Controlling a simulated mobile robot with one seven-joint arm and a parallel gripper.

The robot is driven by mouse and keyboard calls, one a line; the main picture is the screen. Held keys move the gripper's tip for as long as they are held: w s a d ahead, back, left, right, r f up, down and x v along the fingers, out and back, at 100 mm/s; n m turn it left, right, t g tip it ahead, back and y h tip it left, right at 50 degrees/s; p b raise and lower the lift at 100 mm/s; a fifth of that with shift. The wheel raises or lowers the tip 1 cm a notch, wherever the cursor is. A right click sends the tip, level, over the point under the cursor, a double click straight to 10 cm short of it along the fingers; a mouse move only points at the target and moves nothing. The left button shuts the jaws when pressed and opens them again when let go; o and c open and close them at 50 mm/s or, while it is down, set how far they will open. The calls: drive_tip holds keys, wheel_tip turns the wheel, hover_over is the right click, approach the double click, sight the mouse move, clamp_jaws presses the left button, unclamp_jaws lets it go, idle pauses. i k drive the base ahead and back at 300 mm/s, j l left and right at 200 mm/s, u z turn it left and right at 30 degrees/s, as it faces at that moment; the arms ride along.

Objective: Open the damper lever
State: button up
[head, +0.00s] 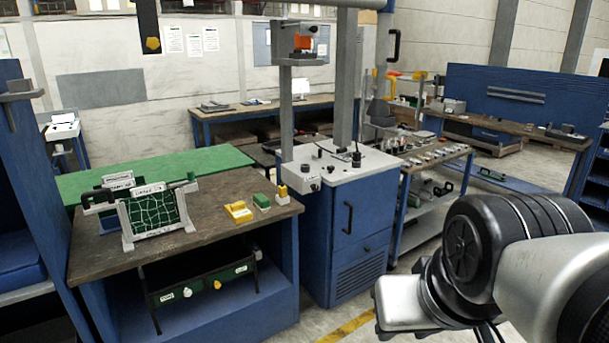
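No part is marked as the damper lever, and I cannot tell for sure which one it is. A black handle-shaped piece (394,46) shows at the top, beside the upright grey duct (346,85) and below a blue-grey pipe end (370,4). It looks upright; whether it is open or closed I cannot tell. My arm comes in from the lower right, well below and to the right of these parts. My gripper's fingers do not show in the head view.
A blue cabinet (345,240) with a light top stands under the duct. A wooden bench (120,255) at left holds a framed green board (155,215) and yellow and green blocks (239,211). Floor is free near my arm.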

sight(374, 77)
drive_tip(key=i+z, duration=0.15)
drive_tip(key=i, duration=0.4)
drive_tip(key=i+j+z, duration=0.1)
drive_tip(key=i, duration=0.4)
drive_tip(key=i+j+z, duration=0.15)
drive_tip(key=i, duration=0.4)
